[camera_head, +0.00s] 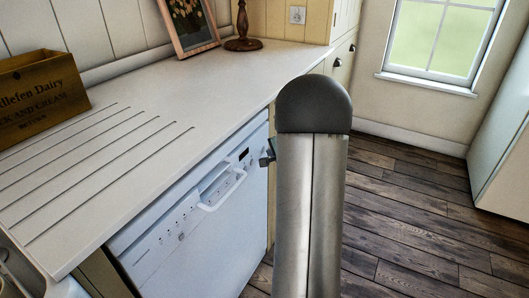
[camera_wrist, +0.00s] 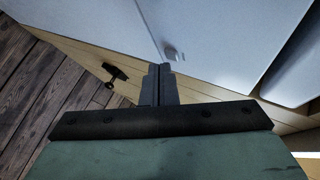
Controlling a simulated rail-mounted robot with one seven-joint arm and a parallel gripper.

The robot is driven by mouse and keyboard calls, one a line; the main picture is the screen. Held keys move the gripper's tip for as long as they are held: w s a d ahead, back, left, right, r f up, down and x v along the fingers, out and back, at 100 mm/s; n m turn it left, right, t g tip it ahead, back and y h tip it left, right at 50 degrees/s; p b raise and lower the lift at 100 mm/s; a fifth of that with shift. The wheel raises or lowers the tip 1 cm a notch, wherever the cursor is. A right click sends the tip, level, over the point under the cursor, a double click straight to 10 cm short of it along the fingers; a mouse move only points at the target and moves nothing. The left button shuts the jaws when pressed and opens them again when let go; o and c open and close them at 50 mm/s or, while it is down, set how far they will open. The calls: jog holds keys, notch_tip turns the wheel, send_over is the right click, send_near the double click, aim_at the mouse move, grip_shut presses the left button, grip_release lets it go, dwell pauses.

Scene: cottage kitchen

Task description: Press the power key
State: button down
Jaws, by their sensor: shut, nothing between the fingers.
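The white dishwasher (camera_head: 200,235) stands under the counter in the head view, with a control panel, a small dark display (camera_head: 243,154) and several small buttons on its front. My gripper (camera_head: 266,157) shows partly from behind my arm, by the right end of the panel. In the wrist view my gripper (camera_wrist: 161,70) is shut and empty, its tips close to a small grey rounded key (camera_wrist: 172,55) on the white front. I take this as the power key; no marking is readable. I cannot tell whether the tips touch it. My arm hides this spot in the head view.
The dishwasher's handle (camera_head: 222,190) sticks out left of my gripper. The pale counter (camera_head: 190,90) runs above, with a wooden crate (camera_head: 42,95) at left. The wooden floor (camera_head: 420,210) at right is clear.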

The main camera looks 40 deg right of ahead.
jog(key=shift+s+d, duration=0.1)
jog(key=shift+s, duration=0.15)
jog(key=shift+s, duration=0.1)
jog(key=s+b, duration=0.1)
jog(key=s+d, duration=0.1)
jog(key=s, duration=0.1)
jog(key=s+d+b, duration=0.1)
jog(key=s, duration=0.1)
jog(key=shift+s+d+b, duration=0.15)
jog(key=shift+d+b, duration=0.05)
jog(key=shift+b, duration=0.15)
dwell(0.4)
